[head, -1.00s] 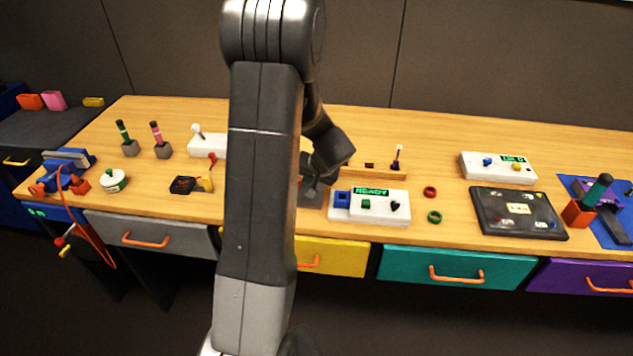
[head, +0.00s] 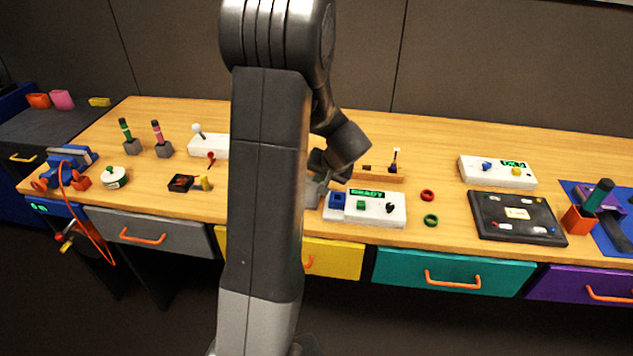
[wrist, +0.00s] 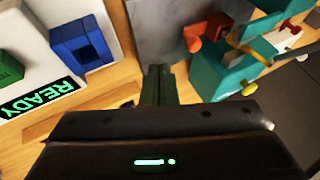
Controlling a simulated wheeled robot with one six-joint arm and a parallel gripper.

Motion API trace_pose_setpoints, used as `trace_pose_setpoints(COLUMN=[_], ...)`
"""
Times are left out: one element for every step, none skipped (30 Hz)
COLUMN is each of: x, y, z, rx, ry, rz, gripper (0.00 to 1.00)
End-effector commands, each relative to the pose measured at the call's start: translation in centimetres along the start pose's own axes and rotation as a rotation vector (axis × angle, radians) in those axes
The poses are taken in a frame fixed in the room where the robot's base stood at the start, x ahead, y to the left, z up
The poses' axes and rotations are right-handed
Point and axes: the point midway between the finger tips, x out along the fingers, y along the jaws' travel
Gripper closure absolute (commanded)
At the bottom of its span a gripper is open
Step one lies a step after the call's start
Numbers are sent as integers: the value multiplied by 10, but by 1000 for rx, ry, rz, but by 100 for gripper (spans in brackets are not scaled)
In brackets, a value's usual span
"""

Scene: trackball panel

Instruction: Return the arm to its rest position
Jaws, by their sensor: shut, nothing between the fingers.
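My arm stands upright across the middle of the head view, with its wrist bent down behind the upper link. My gripper (head: 314,190) is partly hidden there, close to the left end of the white READY panel (head: 390,220). In the wrist view the two dark fingers (wrist: 159,84) are together with nothing between them. The panel, with its green READY display (wrist: 40,96) and a blue square socket (wrist: 82,45), lies to the left of the fingertips in that view. The fingers appear apart from it.
The wrist view shows a teal fixture (wrist: 222,72) with red and yellow parts right of the fingers. A wooden rail (head: 378,177) lies behind the panel. Red (head: 427,195) and green rings (head: 431,220) and a dark tray (head: 492,228) are on the right. The back of the wooden bench (head: 430,135) is clear.

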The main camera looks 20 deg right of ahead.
Motion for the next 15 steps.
trace_pose_setpoints(x=[-8, -12, -19, -24, -29, -36, -41, -46, -52, -56, -60, -65, -67, -70, -72], y=[0, 0, 0, 0, 0, 1, 1, 0, 0, 0, 0, 1, 1, 1, 1], z=[0, 0, 0, 0, 0, 0, 0, 0, 0, 0, 0, 0, 0, 0, 0], rx=[0, -1, -2, -2, 0, 0, 0, -1, -1, -1, -1, 0, 0, 0, 0], ry=[3, 2, 3, 3, 3, 4, 4, 3, 3, 3, 3, 2, 2, 2, 1], rz=[0, 0, 1, 1, 1, 1, 1, 1, 1, 1, 1, 1, 1, 1, 1], gripper=[100, 100, 100, 100, 100, 100, 100, 100, 100, 100, 100, 100, 100, 100, 100])
